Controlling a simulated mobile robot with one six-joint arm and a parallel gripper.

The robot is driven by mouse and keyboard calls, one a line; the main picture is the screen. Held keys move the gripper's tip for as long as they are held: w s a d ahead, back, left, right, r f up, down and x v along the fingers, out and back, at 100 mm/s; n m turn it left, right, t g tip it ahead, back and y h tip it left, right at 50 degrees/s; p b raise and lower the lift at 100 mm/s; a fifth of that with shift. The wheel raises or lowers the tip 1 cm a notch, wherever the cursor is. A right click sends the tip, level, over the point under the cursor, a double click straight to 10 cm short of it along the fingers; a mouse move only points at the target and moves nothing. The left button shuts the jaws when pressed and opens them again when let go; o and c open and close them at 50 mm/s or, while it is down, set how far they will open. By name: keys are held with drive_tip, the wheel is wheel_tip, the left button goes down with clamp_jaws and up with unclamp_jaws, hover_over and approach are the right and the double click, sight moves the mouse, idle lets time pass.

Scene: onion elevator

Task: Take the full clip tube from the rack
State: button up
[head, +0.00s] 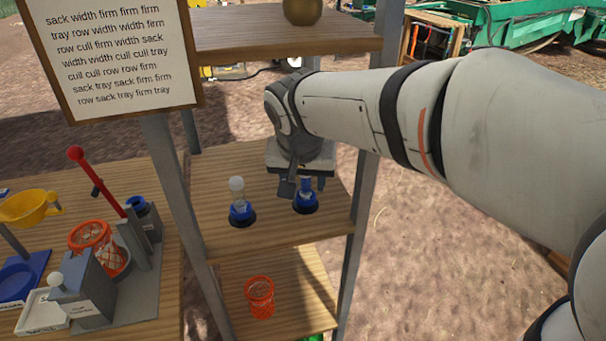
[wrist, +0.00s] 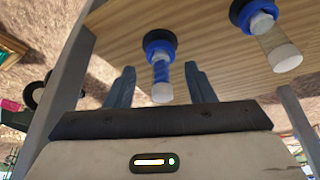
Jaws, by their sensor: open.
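The rack's middle shelf (head: 275,228) holds two clip tubes in dark round bases with blue collars. The right tube (head: 305,197) has blue filling and looks like the full one; it also shows in the wrist view (wrist: 161,72). The left tube (head: 238,198) looks clear and mostly empty, with a white cap; it also shows in the wrist view (wrist: 272,45). My gripper (head: 303,184) is open around the blue-filled tube. In the wrist view its fingers (wrist: 162,88) stand apart on either side of that tube, with visible gaps.
An orange mesh basket (head: 260,297) stands on the lower shelf. The upper shelf (head: 285,32) and metal posts (head: 362,190) frame the space. A text board (head: 115,50) hangs upper left. The left table (head: 150,325) holds a red-levered device (head: 97,185) and a yellow funnel (head: 28,207).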

sight(305, 182)
drive_tip(key=shift+w+d, duration=0.15)
drive_tip(key=shift+w, duration=0.9)
drive_tip(key=x, duration=0.5)
drive_tip(key=shift+w, duration=0.4)
drive_tip(key=c, duration=1.1)
